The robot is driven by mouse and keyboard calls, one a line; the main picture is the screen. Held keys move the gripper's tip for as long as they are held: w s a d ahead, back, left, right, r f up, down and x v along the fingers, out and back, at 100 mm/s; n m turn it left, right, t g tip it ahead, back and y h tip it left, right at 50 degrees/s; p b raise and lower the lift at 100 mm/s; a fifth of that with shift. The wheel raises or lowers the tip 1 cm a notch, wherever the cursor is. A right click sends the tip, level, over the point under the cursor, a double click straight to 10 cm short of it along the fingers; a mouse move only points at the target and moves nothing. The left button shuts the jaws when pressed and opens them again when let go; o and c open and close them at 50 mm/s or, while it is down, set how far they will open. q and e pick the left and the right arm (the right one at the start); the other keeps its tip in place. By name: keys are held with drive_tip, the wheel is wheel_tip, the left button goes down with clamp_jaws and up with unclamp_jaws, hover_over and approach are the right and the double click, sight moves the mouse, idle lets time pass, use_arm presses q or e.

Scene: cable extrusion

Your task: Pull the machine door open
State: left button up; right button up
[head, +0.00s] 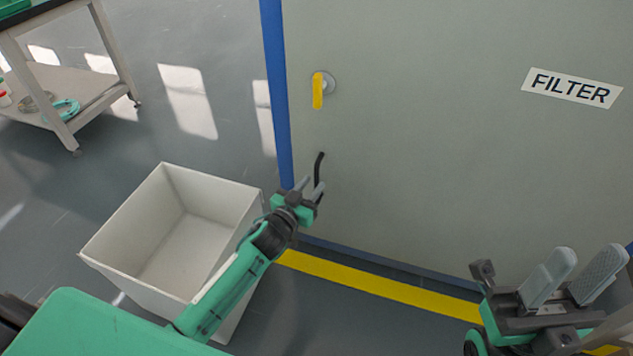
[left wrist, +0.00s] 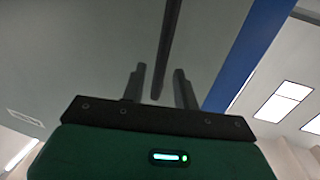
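The machine door (head: 430,150) is a large grey-green panel with a blue frame edge along its left side. A black bar handle (head: 319,168) stands out near the door's left edge. My left gripper (head: 311,186) is at the handle's lower end. In the left wrist view the handle (left wrist: 167,45) reaches down between the two fingers of my left gripper (left wrist: 158,78), with gaps visible on both sides. Its fingers are apart; whether one touches the handle in depth I cannot tell. My right gripper (head: 586,258) is open and empty at the lower right, before the door.
A yellow latch (head: 318,90) on a round plate sits above the handle. A FILTER label (head: 571,88) is at the right. An open white bin (head: 110,255) stands on the floor beside my left arm. A wheeled table (head: 90,95) is at the far left. A yellow stripe (head: 380,287) runs below the door.

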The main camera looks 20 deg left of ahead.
sight(315, 181)
use_arm(q)
drive_tip(key=shift+b+x, duration=0.3)
drive_tip(key=shift+x, duration=1.35)
drive_tip(key=shift+c, duration=0.2)
clamp_jaws()
